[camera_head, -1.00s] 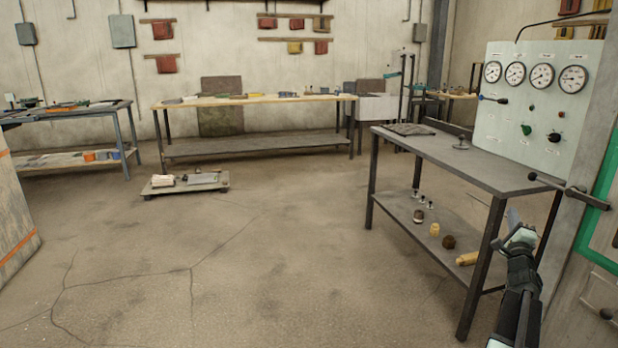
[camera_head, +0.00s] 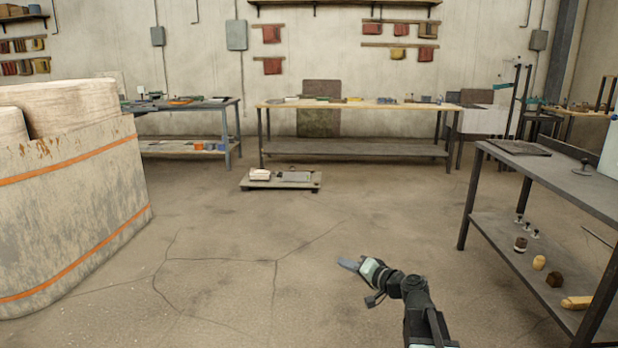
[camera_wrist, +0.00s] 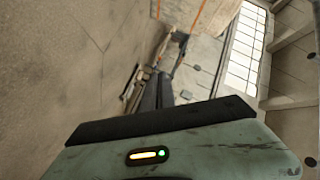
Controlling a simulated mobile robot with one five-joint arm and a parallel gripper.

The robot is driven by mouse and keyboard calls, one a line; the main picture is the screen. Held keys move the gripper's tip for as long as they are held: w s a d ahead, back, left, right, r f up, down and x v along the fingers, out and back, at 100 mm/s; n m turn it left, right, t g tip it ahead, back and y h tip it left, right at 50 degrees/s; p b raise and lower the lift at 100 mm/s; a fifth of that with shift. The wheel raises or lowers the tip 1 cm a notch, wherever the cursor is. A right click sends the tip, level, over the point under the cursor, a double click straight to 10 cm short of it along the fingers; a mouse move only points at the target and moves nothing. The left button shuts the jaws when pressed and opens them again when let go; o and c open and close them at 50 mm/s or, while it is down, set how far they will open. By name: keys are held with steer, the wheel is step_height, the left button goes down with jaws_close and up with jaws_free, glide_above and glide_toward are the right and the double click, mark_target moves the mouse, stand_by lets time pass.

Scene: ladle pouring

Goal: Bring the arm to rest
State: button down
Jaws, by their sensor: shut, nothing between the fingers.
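My gripper (camera_head: 350,264) is in the lower middle of the head view, at the end of my arm. It is shut and empty, and points left and away over the bare concrete floor. It touches nothing that I can see. The wrist view is tilted; it shows a pale green housing (camera_wrist: 190,157) of my own wrist with a dark edge, and the floor and a bright window beyond.
A dark metal table (camera_head: 560,185) stands to the right, with small objects on its lower shelf. A large worn container (camera_head: 75,215) with orange bands stands at the left. A low cart (camera_head: 255,184) and a long bench (camera_head: 350,105) are farther back. The middle floor is clear.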

steer(key=s+a+f+n+g+h, duration=0.3)
steer(key=s+a+f+n+g, duration=0.35)
steer(key=s+f, duration=0.7)
steer(key=s+d+f+m+g+h, duration=0.1)
steer(key=s+d+f+g+h, duration=0.2)
steer(key=s+d, duration=0.25)
steer(key=s+d+f+m+g+h, duration=0.2)
steer(key=s+d+g+h, duration=0.15)
steer(key=d, duration=0.25)
step_height(320, 180, up, 36)
steer(key=s+p, duration=0.1)
steer(key=p, duration=3.5)
steer(key=shift+r+t+p, duration=0.2)
steer(key=shift+t+p, duration=0.2)
